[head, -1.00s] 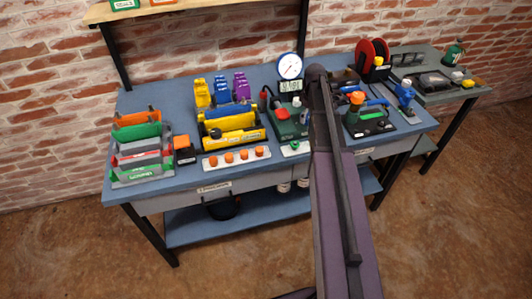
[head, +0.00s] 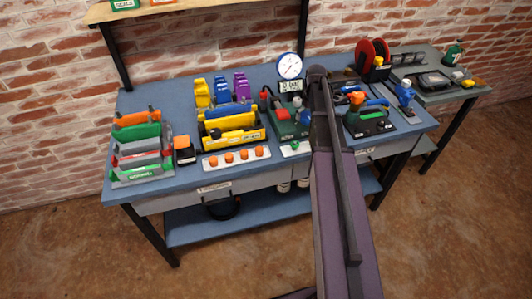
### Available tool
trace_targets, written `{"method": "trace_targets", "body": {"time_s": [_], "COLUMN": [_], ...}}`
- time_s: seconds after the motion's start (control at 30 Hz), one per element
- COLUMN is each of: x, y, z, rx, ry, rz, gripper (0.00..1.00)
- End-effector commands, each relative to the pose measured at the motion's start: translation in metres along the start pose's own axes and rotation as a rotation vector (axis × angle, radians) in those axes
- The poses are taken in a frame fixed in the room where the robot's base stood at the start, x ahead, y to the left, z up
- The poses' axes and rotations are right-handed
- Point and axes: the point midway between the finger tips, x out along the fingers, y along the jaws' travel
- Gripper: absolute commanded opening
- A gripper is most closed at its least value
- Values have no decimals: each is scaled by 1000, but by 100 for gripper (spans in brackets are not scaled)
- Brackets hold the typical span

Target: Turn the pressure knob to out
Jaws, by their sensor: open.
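A round white pressure gauge with a blue rim (head: 289,66) stands at the back of the bench above a small digital display (head: 291,86). Below it is a dark green unit (head: 287,129) with a red part (head: 282,115) on top. In front of that, a green knob (head: 295,146) sits on a small white plate. I cannot tell which part is the pressure knob or read its setting. My arm reaches from the bottom edge up over the bench, just right of the green unit. My gripper is hidden behind the arm.
A white strip with several orange knobs (head: 237,157), yellow holders (head: 232,131) and a rack of coloured blocks (head: 141,175) fill the left side of the blue bench (head: 185,88). A side table (head: 450,92) stands far right.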

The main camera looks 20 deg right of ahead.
Motion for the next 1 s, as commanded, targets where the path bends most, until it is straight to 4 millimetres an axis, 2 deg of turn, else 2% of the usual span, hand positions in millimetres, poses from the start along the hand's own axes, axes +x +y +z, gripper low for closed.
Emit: {"method": "trace_targets", "body": {"time_s": [1.0], "x": [0], "y": [-2], "z": [0], "rx": [664], "ry": [32], "rz": [0], "gripper": [100]}}
